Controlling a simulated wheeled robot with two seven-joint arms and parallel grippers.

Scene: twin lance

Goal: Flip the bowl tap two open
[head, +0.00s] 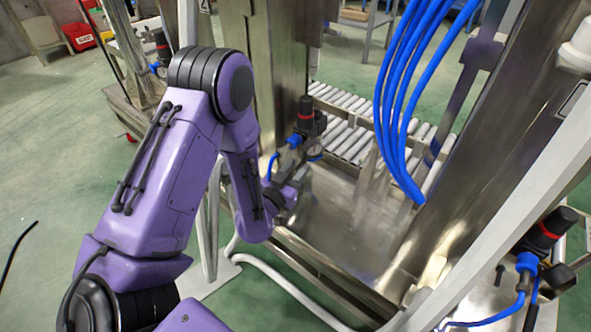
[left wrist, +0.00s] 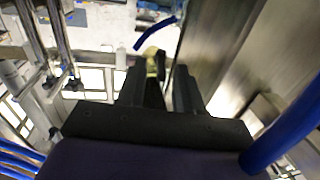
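My left gripper (head: 285,192) is at the end of the purple arm, low over the metal machine bed, just below a black regulator unit with a red ring (head: 307,120). In the left wrist view its two dark fingers (left wrist: 158,88) stand apart. A small brass-coloured piece (left wrist: 152,62) shows between and just beyond the fingertips; I cannot tell whether they touch it. A blue tube (left wrist: 155,32) curves close behind it. I cannot make out the bowl tap or its lever for certain. My right gripper is not in view.
Several blue hoses (head: 398,100) hang in front of the bed. A steel post (head: 262,75) stands behind the left arm. Rollers (head: 350,140) lie at the back. A second regulator unit (head: 548,230) is at the right. A bent white tube (head: 275,275) runs in front.

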